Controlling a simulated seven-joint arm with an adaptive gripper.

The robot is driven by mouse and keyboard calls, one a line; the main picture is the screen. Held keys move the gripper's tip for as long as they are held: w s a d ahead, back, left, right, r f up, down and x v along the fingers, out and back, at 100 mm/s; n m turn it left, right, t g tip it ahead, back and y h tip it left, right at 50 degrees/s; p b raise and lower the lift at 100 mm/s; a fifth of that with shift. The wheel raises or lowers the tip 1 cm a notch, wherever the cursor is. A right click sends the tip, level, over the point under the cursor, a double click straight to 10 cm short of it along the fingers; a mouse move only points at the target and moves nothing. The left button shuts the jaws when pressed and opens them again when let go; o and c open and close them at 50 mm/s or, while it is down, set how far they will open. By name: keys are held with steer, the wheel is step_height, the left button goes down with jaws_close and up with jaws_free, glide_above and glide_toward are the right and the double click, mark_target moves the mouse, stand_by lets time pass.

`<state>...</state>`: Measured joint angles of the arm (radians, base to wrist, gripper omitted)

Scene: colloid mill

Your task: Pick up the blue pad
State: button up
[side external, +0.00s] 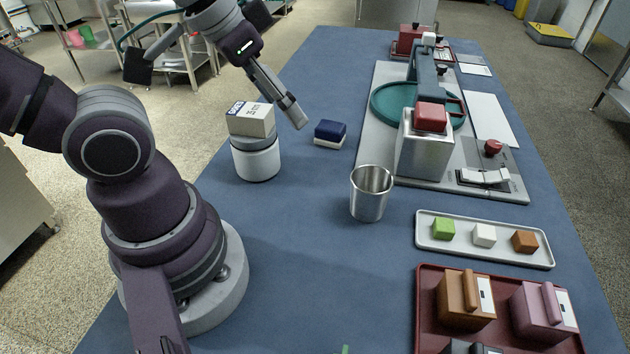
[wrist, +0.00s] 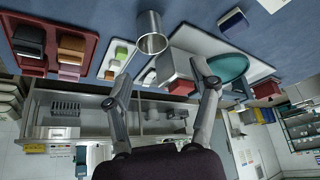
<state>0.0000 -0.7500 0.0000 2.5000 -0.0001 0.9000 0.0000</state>
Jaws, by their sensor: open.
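The blue pad (side external: 330,130) is a small block with a dark blue top and a pale lower layer. It lies on the blue table, left of the mill's base plate. In the wrist view the pad (wrist: 233,20) shows at the top right, outside the space between my fingers. My gripper (side external: 296,116) is in the air just left of the pad and slightly above it in the side picture, pointing down and to the right. In the wrist view my gripper (wrist: 168,82) has its two fingers spread wide with nothing held between them.
A box (side external: 250,119) sits on a round white-and-grey stand (side external: 257,162) left of the pad. A metal cup (side external: 371,193) stands in front. The mill plate (side external: 382,150) lies to the right. A tray of small cubes (side external: 430,222) and a red tray (side external: 428,300) are nearer.

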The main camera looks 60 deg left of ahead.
steer(key=o, duration=0.5)
steer(key=n+g+y, duration=0.2)
steer(key=n+y, duration=0.1)
steer(key=n, duration=0.4)
glide_above(329, 128)
steer(key=s+d, duration=0.2)
steer(key=s, duration=0.1)
step_height(329, 128, down, 11)
steer(key=x, duration=1)
steer(key=shift+w, duration=0.15)
